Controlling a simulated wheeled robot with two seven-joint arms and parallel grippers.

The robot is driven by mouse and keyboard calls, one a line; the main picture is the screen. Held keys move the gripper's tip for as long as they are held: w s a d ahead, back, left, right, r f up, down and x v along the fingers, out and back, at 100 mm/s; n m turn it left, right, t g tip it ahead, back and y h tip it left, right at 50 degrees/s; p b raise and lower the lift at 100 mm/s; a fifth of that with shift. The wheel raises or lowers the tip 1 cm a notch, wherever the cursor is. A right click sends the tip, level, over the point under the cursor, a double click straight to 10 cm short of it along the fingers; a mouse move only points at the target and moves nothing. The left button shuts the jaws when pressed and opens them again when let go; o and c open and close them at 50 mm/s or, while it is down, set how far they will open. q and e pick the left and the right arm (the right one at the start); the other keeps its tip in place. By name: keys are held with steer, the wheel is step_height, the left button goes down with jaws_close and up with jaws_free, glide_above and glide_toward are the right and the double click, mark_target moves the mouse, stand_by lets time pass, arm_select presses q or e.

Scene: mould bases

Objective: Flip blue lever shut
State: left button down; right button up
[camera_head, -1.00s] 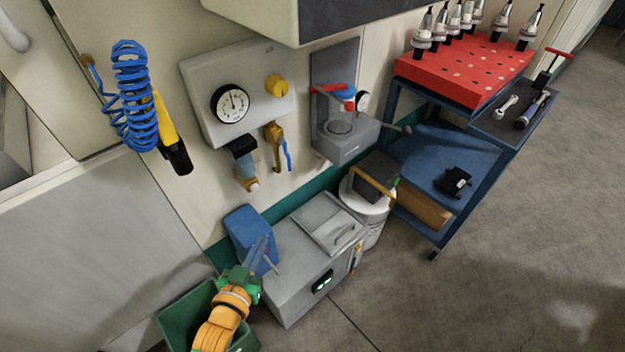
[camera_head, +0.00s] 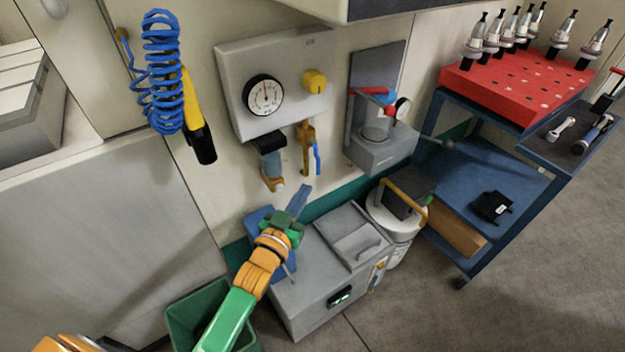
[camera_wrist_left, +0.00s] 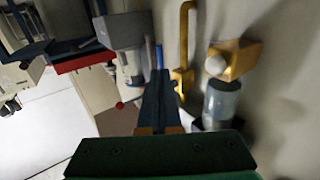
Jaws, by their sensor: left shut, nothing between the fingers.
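The blue lever (camera_head: 317,158) is a thin handle hanging down along the right side of a brass valve (camera_head: 306,138) on the wall, below the gauge panel. In the left wrist view the lever (camera_wrist_left: 160,57) shows as a narrow blue strip beside the brass valve (camera_wrist_left: 184,45), just beyond my fingertips. My left gripper (camera_head: 301,193) is shut and empty, pointing up at the wall a little below the valve. In the wrist view its closed dark fingers (camera_wrist_left: 158,92) hide part of what lies behind. Whether they touch the lever cannot be told. My right gripper is not in view.
A filter bowl (camera_head: 271,165) hangs left of the valve, and a grey fixture with a red handle (camera_head: 380,148) stands to its right. Below are a grey box (camera_head: 318,290), a blue block (camera_head: 258,222) and a green bin (camera_head: 185,318). A blue cart (camera_head: 480,165) stands right.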

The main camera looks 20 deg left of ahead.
mark_target(317, 169)
arm_select(q)
steer(key=w+b, duration=0.1)
steer(key=w, duration=0.3)
steer(key=shift+w+d+f, duration=0.1)
steer(key=shift+w+d, duration=0.05)
steer(key=shift+w, duration=0.65)
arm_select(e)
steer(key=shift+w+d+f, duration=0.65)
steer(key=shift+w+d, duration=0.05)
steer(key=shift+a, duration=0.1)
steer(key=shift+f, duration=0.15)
